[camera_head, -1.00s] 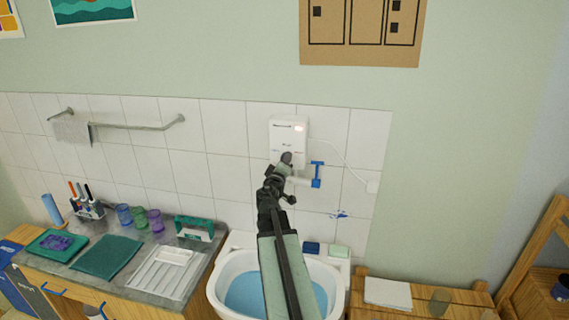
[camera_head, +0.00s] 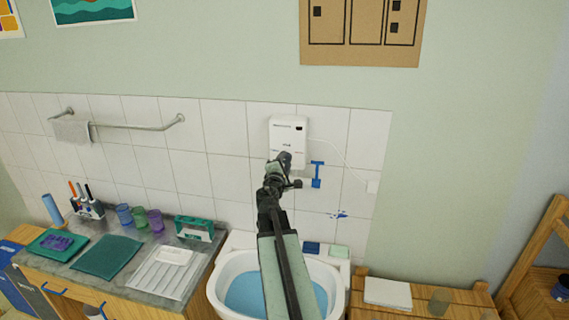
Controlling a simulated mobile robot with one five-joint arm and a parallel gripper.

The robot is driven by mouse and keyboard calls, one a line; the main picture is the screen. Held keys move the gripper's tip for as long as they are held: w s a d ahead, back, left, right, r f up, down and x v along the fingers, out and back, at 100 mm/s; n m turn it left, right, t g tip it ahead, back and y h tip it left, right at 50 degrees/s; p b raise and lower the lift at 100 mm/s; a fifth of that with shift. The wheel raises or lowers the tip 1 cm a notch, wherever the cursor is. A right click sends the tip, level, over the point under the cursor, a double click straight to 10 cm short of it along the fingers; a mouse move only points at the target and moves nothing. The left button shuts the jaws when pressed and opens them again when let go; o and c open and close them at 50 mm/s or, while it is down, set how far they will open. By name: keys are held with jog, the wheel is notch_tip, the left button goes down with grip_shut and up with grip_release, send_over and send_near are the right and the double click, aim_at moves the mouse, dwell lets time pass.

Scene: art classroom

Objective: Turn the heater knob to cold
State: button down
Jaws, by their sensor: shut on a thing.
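The white water heater (camera_head: 288,130) is fixed to the tiled wall above the sink. Its small display window at the upper right is dark. Small coloured marks show on its lower front. My gripper (camera_head: 285,159) reaches up to the lower front of the heater and is shut on the knob there. The knob itself is hidden behind my gripper, so its pointer cannot be seen. A blue-handled tap (camera_head: 317,175) is just right of my gripper, below the heater.
The white sink (camera_head: 336,291) with blue water is below my arm. At left, the counter (camera_head: 190,243) holds cups, a pen holder, cloths and a white tray. A towel rail (camera_head: 140,127) is on the wall. A wooden table (camera_head: 428,298) stands at right.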

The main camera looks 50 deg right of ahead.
jog(key=shift+s+f+n, duration=0.1)
jog(key=shift+n, duration=0.9)
jog(key=c, duration=0.9)
grip_release()
jog(key=shift+a, duration=0.15)
